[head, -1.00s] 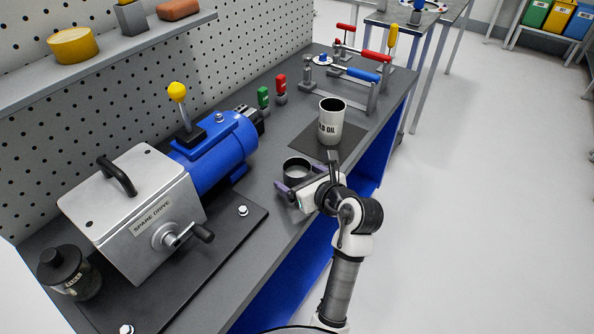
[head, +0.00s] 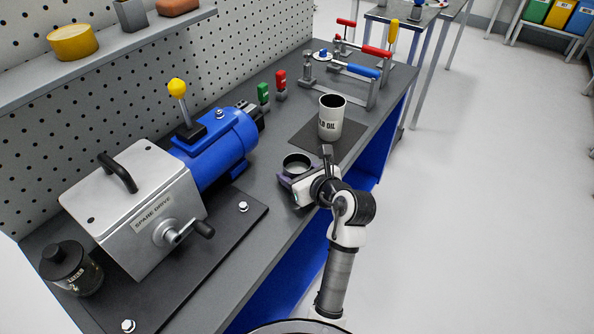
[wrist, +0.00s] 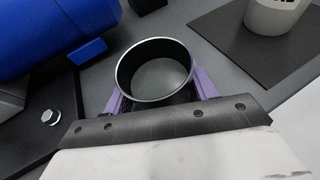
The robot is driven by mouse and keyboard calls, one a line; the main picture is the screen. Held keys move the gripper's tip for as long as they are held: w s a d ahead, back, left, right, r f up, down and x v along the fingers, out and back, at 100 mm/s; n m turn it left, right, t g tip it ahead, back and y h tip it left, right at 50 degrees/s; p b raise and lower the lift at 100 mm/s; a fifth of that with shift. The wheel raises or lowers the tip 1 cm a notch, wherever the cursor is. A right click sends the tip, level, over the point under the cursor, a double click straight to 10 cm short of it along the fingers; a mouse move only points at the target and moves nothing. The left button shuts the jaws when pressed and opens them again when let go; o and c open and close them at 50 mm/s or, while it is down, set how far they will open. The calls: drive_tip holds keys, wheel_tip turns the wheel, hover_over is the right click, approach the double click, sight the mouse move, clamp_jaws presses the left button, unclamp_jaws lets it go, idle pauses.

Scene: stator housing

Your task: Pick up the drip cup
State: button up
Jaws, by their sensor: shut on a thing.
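In the wrist view the empty drip cup (wrist: 156,66) sits between the two purple fingers. My gripper (head: 294,172) is shut on the cup from the front, one finger on each side. In the wrist view my gripper (wrist: 160,92) hides the lower near part of the cup. I cannot tell whether the cup's base touches the bench.
Red and blue clamps (head: 352,72) are farther back.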

sight(298, 163)
drive_tip(key=shift+r, duration=0.1)
wheel_tip(298, 163, up, 20)
drive_tip(key=b, duration=0.1)
idle(0.5)
drive_tip(key=shift+d+f, duration=0.1)
drive_tip(key=shift+f, duration=0.1)
idle(0.7)
